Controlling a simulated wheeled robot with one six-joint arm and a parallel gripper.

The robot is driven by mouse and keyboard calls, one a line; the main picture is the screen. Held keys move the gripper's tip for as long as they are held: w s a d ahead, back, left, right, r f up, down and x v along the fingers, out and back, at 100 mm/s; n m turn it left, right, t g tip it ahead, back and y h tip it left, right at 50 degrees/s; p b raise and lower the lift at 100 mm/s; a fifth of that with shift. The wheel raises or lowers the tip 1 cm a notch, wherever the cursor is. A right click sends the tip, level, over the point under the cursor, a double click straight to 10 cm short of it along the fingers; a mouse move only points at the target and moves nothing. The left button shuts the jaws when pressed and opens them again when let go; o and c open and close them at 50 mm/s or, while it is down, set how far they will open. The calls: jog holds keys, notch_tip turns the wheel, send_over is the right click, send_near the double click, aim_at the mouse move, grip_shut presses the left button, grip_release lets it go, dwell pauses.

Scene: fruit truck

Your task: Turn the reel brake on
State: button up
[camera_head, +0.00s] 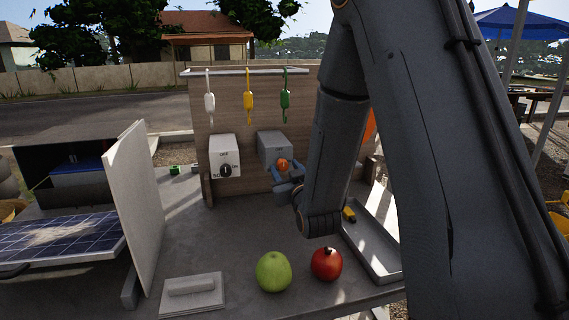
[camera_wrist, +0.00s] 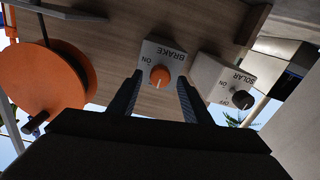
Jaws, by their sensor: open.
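The reel brake is a grey box marked BRAKE with a round orange knob (camera_wrist: 160,77) on its front; a light pointer mark shows on the knob, and an ON label is beside it. In the head view the brake box (camera_head: 272,146) is on the wooden panel, with the orange knob partly covered by my gripper. My gripper (camera_wrist: 159,79) is open, its two dark fingers on either side of the knob; I cannot tell whether they touch it. In the head view my gripper (camera_head: 290,178) is just in front of the knob. The orange reel (camera_wrist: 45,75) is at the left in the wrist view.
A SOLAR switch box (camera_head: 224,158) with a black knob is left of the brake. White, yellow and green hooks (camera_head: 249,96) hang above. A green apple (camera_head: 273,272), a red fruit (camera_head: 326,264) and a grey tray (camera_head: 378,255) are on the counter. A white panel (camera_head: 134,200) stands left.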

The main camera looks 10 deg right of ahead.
aim_at(284, 166)
jog(key=shift+w+a+p, duration=0.1)
jog(key=shift+w+p, duration=0.2)
jog(key=shift+w, duration=1.4)
jog(key=c, duration=1.1)
jog(key=shift+o, duration=0.2)
